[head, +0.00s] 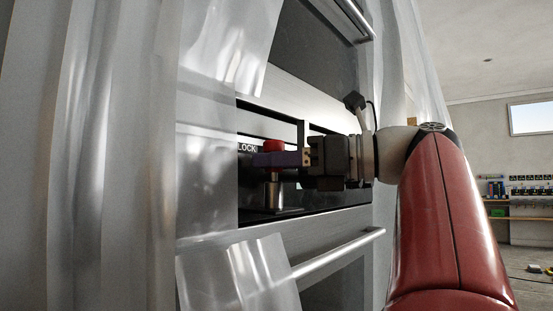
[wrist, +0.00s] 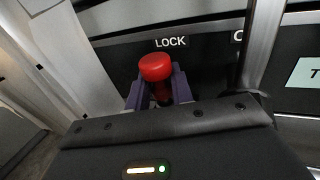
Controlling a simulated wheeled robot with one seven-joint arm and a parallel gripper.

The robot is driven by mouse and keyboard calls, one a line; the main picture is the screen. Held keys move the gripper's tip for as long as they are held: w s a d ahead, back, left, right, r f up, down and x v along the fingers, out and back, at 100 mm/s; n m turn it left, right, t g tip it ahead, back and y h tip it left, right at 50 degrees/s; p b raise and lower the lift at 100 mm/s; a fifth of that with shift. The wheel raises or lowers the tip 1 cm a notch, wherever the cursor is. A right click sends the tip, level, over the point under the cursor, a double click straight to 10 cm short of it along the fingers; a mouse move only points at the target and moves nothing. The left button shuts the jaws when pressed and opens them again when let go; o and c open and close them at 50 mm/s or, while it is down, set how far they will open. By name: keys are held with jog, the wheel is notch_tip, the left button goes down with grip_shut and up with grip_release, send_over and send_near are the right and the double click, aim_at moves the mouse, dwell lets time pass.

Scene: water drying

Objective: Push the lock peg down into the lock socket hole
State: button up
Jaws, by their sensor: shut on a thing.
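The lock peg (wrist: 156,68) has a red round head and sits between the two purple fingers of my gripper (wrist: 159,92) in the wrist view. In the head view its red top (head: 274,146) shows above the purple fingers of my gripper (head: 277,159), which are shut on the peg below the head. A metal cylinder (head: 272,194) stands directly under the fingers on a dark ledge and appears to be the lock socket. The socket hole is hidden, and I cannot tell whether the peg tip is in it.
A LOCK label (wrist: 170,42) is on the dark panel behind the peg. The recess lies between metal panels. A metal bar handle (head: 338,254) runs below it. Clear plastic curtain strips (head: 210,120) hang at the left. A white label (wrist: 306,72) is at the right.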

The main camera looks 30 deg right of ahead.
jog(key=shift+f+b, duration=0.35)
jog(key=shift+f, duration=0.35)
jog(key=o, duration=1)
jog(key=shift+o, duration=0.2)
jog(key=shift+d, duration=0.1)
jog(key=p+v, duration=0.2)
jog(key=v, duration=0.5)
jog(key=shift+s+d, duration=0.15)
jog(key=shift+s, duration=0.15)
